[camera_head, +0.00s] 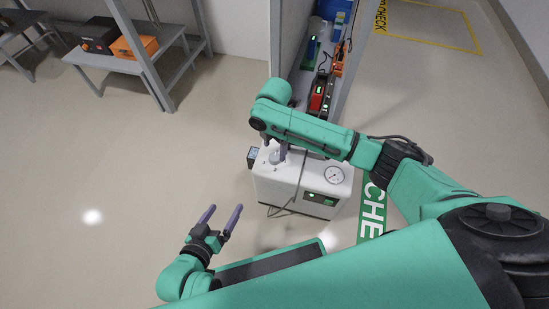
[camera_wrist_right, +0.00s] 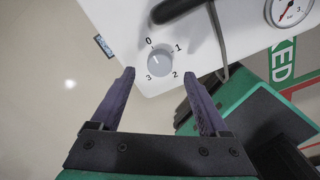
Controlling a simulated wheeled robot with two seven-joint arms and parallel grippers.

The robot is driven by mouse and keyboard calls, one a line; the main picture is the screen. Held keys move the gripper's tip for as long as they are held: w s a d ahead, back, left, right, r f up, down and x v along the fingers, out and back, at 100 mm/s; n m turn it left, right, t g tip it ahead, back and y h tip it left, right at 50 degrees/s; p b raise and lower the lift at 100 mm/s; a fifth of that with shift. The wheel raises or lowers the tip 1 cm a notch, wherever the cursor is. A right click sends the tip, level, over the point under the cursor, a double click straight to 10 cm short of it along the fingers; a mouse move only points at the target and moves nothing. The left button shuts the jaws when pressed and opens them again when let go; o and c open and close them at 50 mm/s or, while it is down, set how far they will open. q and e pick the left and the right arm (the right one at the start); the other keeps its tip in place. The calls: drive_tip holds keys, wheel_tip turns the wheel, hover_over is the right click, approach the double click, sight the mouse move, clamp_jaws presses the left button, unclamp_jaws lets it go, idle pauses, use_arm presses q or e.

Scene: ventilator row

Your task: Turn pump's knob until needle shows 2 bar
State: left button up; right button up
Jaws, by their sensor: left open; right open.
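The pump (camera_head: 275,185) is a white box on the floor below my right arm, with a round gauge (camera_head: 334,175) on its top. The gauge is cut off in the right wrist view (camera_wrist_right: 290,8); its red needle points to the lower left, and the exact reading is unclear. The grey round knob (camera_wrist_right: 160,60) has marks 0 to 3 around it; its white line points up and slightly left, near 0. My right gripper (camera_wrist_right: 159,75) is open, its fingertips on either side of the knob and apart from it. My left gripper (camera_head: 224,222) is open and empty, left of the pump.
A dark handle and grey hose (camera_wrist_right: 215,40) lie on the pump top close to the knob. A shelf (camera_head: 340,60) with devices stands behind the pump. A grey bench (camera_head: 125,65) is at the back left. The floor (camera_head: 90,160) on the left is clear.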

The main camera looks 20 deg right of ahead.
sight(274, 157)
wheel_tip(274, 157, down, 4)
drive_tip(key=shift+f+b, duration=0.25)
drive_tip(key=shift+b, duration=0.35)
use_arm(q)
wheel_tip(274, 157, down, 2)
drive_tip(key=shift+d+f+t, duration=0.1)
drive_tip(key=shift+d+t, duration=0.05)
drive_tip(key=shift+t, duration=0.15)
